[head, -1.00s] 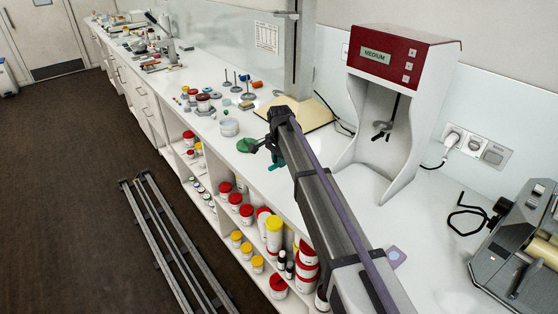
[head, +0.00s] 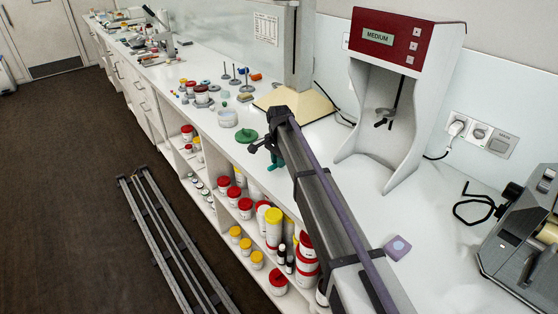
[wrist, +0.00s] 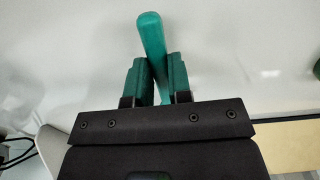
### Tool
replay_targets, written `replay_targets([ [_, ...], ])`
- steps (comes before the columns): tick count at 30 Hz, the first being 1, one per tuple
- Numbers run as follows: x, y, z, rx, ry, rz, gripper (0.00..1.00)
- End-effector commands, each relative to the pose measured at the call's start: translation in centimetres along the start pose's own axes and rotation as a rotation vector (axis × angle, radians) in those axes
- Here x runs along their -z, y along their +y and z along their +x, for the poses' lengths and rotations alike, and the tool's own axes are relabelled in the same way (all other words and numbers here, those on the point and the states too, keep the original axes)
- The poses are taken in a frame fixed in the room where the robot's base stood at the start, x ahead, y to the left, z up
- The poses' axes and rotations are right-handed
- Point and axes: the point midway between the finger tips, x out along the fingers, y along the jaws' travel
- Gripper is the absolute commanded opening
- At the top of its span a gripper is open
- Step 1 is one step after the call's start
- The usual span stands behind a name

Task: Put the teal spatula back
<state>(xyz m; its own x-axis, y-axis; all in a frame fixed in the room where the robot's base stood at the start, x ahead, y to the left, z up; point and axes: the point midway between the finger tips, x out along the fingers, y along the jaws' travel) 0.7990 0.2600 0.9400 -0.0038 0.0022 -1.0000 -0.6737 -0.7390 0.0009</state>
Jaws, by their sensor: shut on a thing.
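The teal spatula (wrist: 151,38) is held between the two teal-padded fingers of my gripper (wrist: 155,75) in the wrist view. Its rounded end sticks out beyond the fingertips, slightly tilted, over a plain white surface. The rest of it is hidden behind the gripper body. In the head view my gripper (head: 274,156) is over the front part of the white bench, just to the right of a green disc (head: 246,136). The spatula cannot be made out clearly there, as the arm covers much of that spot.
A red-and-white mixer (head: 408,45) stands to the right of my arm. A cream-coloured base with a post (head: 318,106) is behind. A clear tub (head: 228,118) and small weights are farther left. Jars (head: 274,228) fill the shelves below. A purple pad (head: 397,248) lies near my arm.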

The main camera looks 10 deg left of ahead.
Motion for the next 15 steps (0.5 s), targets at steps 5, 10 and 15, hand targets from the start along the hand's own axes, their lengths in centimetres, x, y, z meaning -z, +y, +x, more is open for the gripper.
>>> replay_targets([
  [5,-0.01,0.00,-0.04,0.000,0.000,0.000,0.00],
  [10,0.00,0.00,0.32,0.000,0.000,0.000,0.00],
  [15,0.01,0.00,0.86,0.000,0.000,0.000,0.00],
])
